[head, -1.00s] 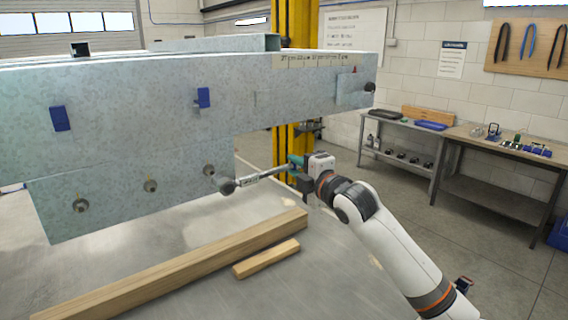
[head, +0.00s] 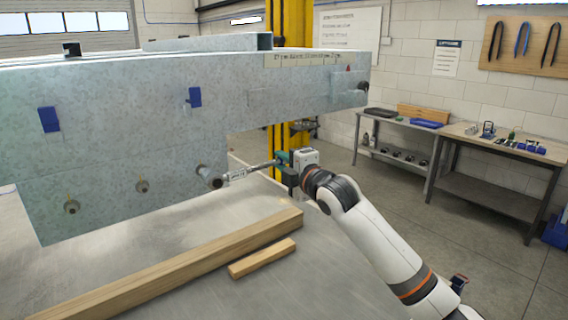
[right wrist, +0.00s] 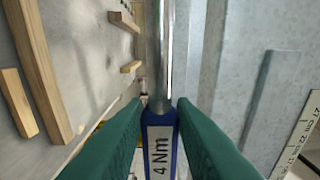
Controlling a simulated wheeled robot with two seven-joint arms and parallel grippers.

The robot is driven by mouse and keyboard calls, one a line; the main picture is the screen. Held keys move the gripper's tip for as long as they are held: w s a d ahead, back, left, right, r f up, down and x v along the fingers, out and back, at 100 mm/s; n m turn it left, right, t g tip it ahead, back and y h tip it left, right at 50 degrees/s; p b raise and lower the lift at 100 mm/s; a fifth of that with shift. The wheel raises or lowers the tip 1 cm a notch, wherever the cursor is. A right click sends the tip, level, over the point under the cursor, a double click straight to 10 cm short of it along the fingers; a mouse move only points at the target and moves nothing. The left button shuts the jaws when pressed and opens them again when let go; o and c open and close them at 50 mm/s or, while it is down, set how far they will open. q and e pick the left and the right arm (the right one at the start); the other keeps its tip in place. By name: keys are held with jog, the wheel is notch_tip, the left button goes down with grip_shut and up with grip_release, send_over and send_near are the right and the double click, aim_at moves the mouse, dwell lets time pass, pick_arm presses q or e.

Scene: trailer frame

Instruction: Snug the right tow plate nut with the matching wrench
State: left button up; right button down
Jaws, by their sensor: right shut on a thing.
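The galvanised tow plate (head: 110,190) hangs below the trailer beam and bears a row of nuts: a left nut (head: 71,207), a middle nut (head: 142,186) and a right nut (head: 203,171). My right gripper (head: 284,162) is shut on a torque wrench (head: 246,171). In the right wrist view the green fingers (right wrist: 160,120) clasp its blue handle, whose label ends in "4 Nm" (right wrist: 160,150); its steel shaft (right wrist: 160,50) runs forward. The dark wrench head is right beside the right nut and partly overlaps it; I cannot tell whether it is seated. My left gripper is out of view.
A long wooden beam (head: 170,265) and a short block (head: 262,258) lie on the grey table (head: 130,240) below the plate. A yellow post (head: 291,90) stands behind. Workbenches with small items (head: 500,140) stand at the right wall. Blue tabs (head: 49,119) sit on the trailer beam.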

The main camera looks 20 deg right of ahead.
jog(key=shift+w+a+r, duration=0.1)
jog(key=shift+w, duration=0.15)
jog(key=shift+w+a, duration=0.3)
jog(key=shift+w, duration=0.35)
jog(key=shift+w, duration=0.15)
